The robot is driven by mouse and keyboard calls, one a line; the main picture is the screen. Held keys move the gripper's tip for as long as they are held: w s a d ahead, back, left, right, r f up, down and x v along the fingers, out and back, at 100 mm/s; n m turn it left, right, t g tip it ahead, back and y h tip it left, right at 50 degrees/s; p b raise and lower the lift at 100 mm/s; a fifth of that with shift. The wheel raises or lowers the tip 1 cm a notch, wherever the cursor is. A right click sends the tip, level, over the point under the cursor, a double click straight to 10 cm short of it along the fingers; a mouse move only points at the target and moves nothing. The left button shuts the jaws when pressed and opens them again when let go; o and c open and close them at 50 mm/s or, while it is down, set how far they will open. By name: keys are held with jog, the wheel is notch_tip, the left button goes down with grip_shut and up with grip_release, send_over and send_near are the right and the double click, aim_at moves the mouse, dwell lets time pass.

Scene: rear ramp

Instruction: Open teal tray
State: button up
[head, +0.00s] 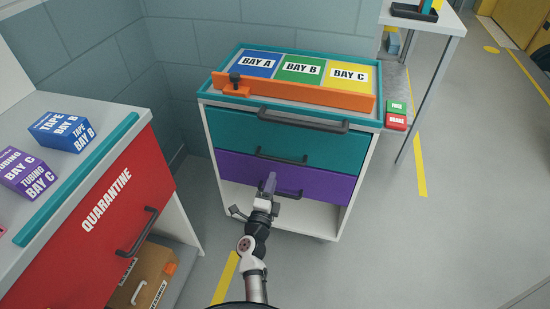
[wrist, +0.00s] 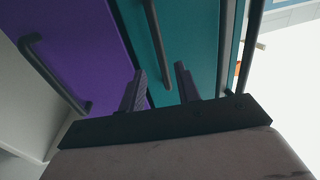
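The teal drawer (head: 295,140) is the upper drawer of a white cart and looks closed. Its dark bar handle (head: 283,157) runs along its lower part; the handle also shows in the wrist view (wrist: 155,35). My gripper (head: 270,176) is in front of the purple drawer (head: 230,168), just below the teal handle in the head view. In the wrist view my gripper (wrist: 160,68) has its two fingers apart, with one end of the teal handle appearing between them. I see no clear contact, and the depth gap is hard to judge.
The purple drawer's handle (head: 287,194) is close to my gripper. A dark bar (head: 303,121) crosses the cart's front above the teal drawer. The cart top carries bay labels and an orange rail (head: 300,93). A red quarantine drawer (head: 105,215) stands left; floor is clear right.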

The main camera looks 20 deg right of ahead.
aim_at(278, 160)
jog(key=x, duration=0.9)
jog(key=shift+w, duration=0.1)
jog(key=shift+c, duration=0.4)
grip_shut()
